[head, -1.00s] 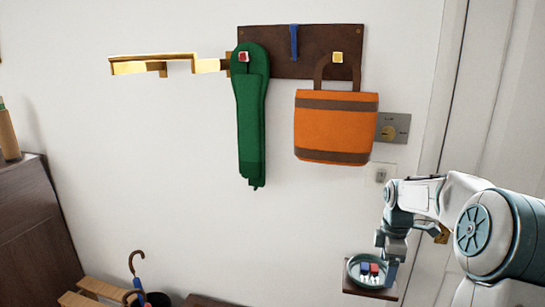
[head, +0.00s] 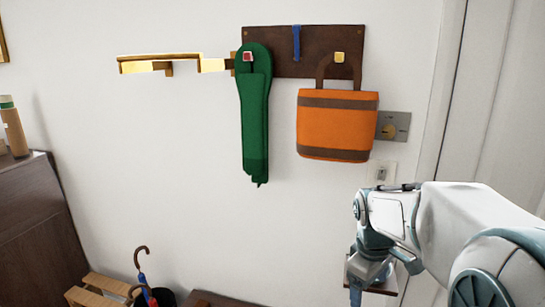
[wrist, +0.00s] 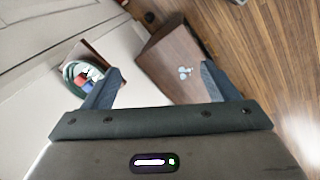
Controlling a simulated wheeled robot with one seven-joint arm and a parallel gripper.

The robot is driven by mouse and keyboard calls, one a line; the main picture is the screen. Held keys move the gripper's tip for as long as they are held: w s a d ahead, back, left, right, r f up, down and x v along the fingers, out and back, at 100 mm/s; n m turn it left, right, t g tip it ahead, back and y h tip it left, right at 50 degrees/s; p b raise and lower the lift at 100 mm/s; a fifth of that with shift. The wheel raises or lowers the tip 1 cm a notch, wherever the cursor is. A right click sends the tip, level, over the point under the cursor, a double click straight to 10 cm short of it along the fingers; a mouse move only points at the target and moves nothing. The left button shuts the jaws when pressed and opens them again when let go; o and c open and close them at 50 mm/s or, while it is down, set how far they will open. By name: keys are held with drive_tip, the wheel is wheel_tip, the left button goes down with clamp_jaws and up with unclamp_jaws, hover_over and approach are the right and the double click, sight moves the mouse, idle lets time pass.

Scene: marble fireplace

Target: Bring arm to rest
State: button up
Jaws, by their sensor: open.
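My arm reaches in from the right in the head view, with its wrist in front of the small wooden shelf. My gripper shows in the wrist view (wrist: 160,70), its two dark fingers spread wide with nothing between them. A green round dish (wrist: 70,70) with red and blue items lies on the small shelf, left of the left finger in that view. In the head view the small shelf (head: 388,286) shows only in part; my wrist hides the dish.
An orange bag (head: 337,125) and a green scarf (head: 254,115) hang from a dark hook board (head: 270,55). A brass rail (head: 170,64) is on the wall to the left. Umbrellas (head: 142,268) stand at lower left. A dark wooden piece (wrist: 170,50) stands on the floor in the wrist view.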

drive_tip(key=s+a+m+t, duration=0.1)
drive_tip(key=s+a+m, duration=0.2)
drive_tip(key=s, duration=0.4)
drive_tip(key=s+a+f+m+y, duration=0.1)
drive_tip(key=s+a+m, duration=0.2)
drive_tip(key=s+m, duration=0.2)
drive_tip(key=shift+s+t, duration=0.4)
drive_tip(key=shift+s, duration=0.8)
